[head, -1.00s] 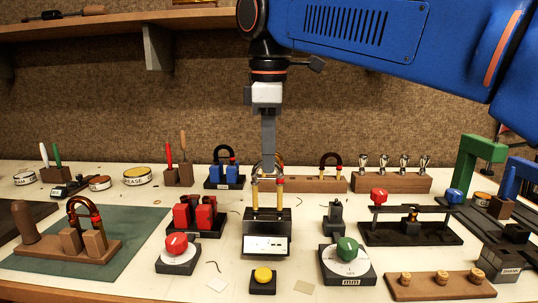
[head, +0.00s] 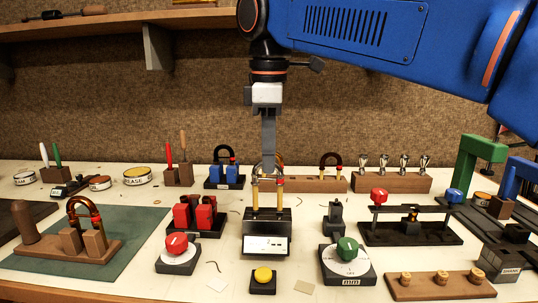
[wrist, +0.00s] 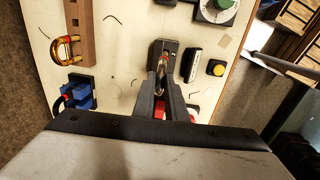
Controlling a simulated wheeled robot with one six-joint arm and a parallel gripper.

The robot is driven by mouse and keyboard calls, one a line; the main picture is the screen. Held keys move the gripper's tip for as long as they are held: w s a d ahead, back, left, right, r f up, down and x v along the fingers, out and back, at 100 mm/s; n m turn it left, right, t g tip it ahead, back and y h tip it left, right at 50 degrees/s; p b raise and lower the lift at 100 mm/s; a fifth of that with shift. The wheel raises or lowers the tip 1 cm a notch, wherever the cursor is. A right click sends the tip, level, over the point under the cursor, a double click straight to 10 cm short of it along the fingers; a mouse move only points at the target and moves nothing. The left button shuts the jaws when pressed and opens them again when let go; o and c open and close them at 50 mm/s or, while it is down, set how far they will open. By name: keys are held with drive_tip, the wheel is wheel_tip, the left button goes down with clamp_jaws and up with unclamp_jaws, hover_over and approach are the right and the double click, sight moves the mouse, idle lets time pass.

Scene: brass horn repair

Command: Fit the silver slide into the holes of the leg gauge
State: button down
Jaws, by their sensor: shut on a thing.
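My gripper (head: 268,170) points straight down and is shut on the bow of the slide (head: 255,196). The slide hangs upright with its two legs down; the legs look gold in the head view, with a small red mark on the right one. In the wrist view the slide (wrist: 161,67) shows silvery between the fingers. The leg gauge (head: 266,243) is a black block with a white display, directly under the slide. The leg ends meet the gauge's top in the head view; I cannot tell whether they are in the holes, which are hidden.
A yellow button (head: 263,280) is in front of the gauge. Red-jawed blocks (head: 195,215) stand to its left, and a green-knobbed dial (head: 346,262) to its right. Behind are a wooden rack (head: 310,185) and blue blocks (head: 225,175). Bare bench lies between them.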

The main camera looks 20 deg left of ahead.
sight(269, 179)
drive_tip(key=shift+f, duration=2.6)
drive_tip(key=c, duration=1.7)
unclamp_jaws()
